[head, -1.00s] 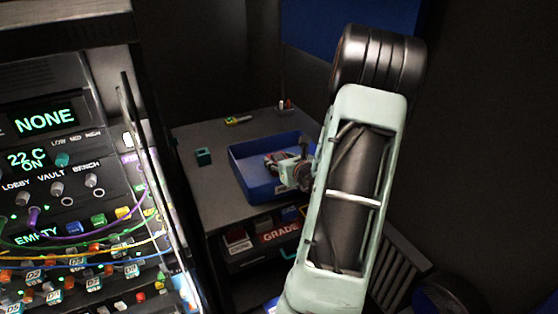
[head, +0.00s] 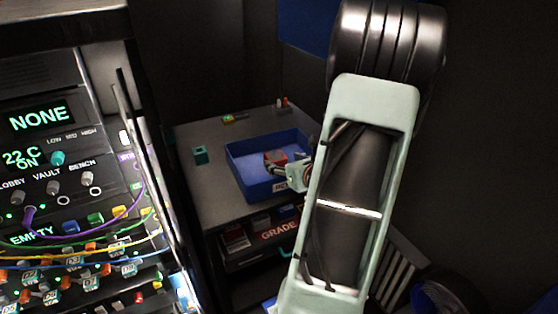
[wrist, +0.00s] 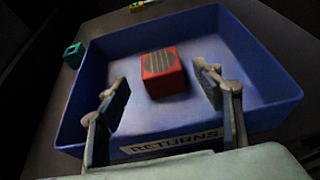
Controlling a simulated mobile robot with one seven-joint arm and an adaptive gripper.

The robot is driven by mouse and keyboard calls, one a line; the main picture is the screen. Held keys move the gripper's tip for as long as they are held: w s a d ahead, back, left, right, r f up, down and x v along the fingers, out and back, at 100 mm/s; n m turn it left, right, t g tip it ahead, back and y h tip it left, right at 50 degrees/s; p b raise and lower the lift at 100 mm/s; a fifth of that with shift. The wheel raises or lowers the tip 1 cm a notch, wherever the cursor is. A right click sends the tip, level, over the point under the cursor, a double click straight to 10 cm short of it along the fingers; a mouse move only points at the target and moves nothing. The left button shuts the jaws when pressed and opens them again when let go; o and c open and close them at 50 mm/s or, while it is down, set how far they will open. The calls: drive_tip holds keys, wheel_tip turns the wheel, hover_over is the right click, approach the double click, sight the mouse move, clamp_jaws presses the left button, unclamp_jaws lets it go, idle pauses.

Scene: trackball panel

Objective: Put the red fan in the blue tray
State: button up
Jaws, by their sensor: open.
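The red fan (head: 275,156), a small red block with a dark slatted grille on its top face, lies inside the blue tray (head: 238,165). In the wrist view the fan (wrist: 163,73) rests on the tray floor, clear of the walls. The tray (wrist: 265,65) has a label reading RETURNS on its near side. My gripper (wrist: 165,85) is open, with one finger on each side of the fan and nearer the camera. Gaps show between both fingers and the fan. In the head view my gripper (head: 283,170) is over the tray, partly hidden by my arm.
A teal block (head: 200,155) stands on the grey table (head: 215,200) left of the tray. A green and yellow item (head: 233,118) lies at the back. A panel with knobs and cables (head: 70,200) rises at the left. A drawer marked GRADE (head: 262,238) is below the tabletop.

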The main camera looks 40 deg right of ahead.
drive_tip(key=shift+v, duration=2.75)
